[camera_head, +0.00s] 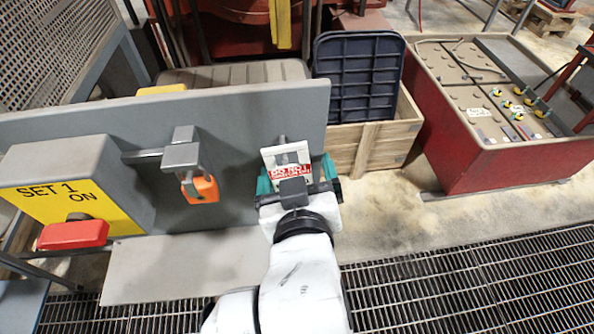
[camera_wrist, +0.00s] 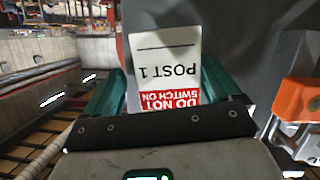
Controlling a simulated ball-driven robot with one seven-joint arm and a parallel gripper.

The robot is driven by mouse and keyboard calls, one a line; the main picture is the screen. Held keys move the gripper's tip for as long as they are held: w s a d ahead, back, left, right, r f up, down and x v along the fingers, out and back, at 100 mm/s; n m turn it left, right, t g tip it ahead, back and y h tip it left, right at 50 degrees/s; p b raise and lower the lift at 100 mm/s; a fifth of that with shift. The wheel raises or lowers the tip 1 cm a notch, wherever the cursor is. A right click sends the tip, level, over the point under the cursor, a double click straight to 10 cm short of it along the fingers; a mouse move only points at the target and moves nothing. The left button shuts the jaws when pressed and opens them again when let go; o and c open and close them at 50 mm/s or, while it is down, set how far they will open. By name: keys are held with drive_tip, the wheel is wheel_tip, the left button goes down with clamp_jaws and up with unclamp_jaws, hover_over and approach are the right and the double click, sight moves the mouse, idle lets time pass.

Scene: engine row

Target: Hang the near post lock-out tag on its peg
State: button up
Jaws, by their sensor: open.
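The white and red lock-out tag (camera_head: 287,158) is upright in front of the grey board, at its right part. In the wrist view the tag (camera_wrist: 166,65) appears upside down and reads POST 1 and DO NOT SWITCH ON. A short grey piece (camera_head: 282,140), which looks like the peg, shows just above the tag's top edge; I cannot see how the two meet. My gripper (camera_head: 297,178) is open, with its teal fingers on either side of the tag. In the wrist view the gripper (camera_wrist: 162,90) shows a finger at each side; contact is unclear.
An orange padlock (camera_head: 200,189) hangs from a grey hasp left of the tag. Further left is a yellow SET 1 switch box (camera_head: 50,192) with a red handle (camera_head: 73,235). The grey board (camera_head: 240,110) stands close behind the gripper. A wooden crate (camera_head: 372,148) stands behind right.

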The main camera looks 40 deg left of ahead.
drive_tip(key=shift+s+a+f, duration=0.15)
drive_tip(key=shift+s+a, duration=0.05)
drive_tip(key=shift+s, duration=0.05)
drive_tip(key=shift+s, duration=0.2)
drive_tip(key=b+v, duration=0.1)
drive_tip(key=v, duration=0.9)
drive_tip(key=shift+w+d+r, duration=0.2)
drive_tip(key=shift+d+r, duration=0.1)
drive_tip(key=shift+d, duration=0.2)
drive_tip(key=shift+w+f, duration=0.1)
drive_tip(key=w+d+f+m+g+h, duration=0.1)
drive_tip(key=w+d+f+m+h, duration=0.25)
drive_tip(key=d+f, duration=0.65)
drive_tip(key=w+d+f+m+g+h, duration=0.2)
drive_tip(key=w+d+f+h, duration=0.4)
drive_tip(key=d, duration=0.6)
drive_tip(key=s+d+f+m+g+h, duration=0.1)
drive_tip(key=s+d+f+m+g, duration=0.5)
drive_tip(key=s+d+f, duration=0.9)
drive_tip(key=s+d, duration=0.2)
drive_tip(key=d, duration=0.1)
drive_tip(key=shift+d+f+m, duration=0.15)
drive_tip(key=shift+d+m, duration=0.2)
drive_tip(key=shift+d, duration=0.05)
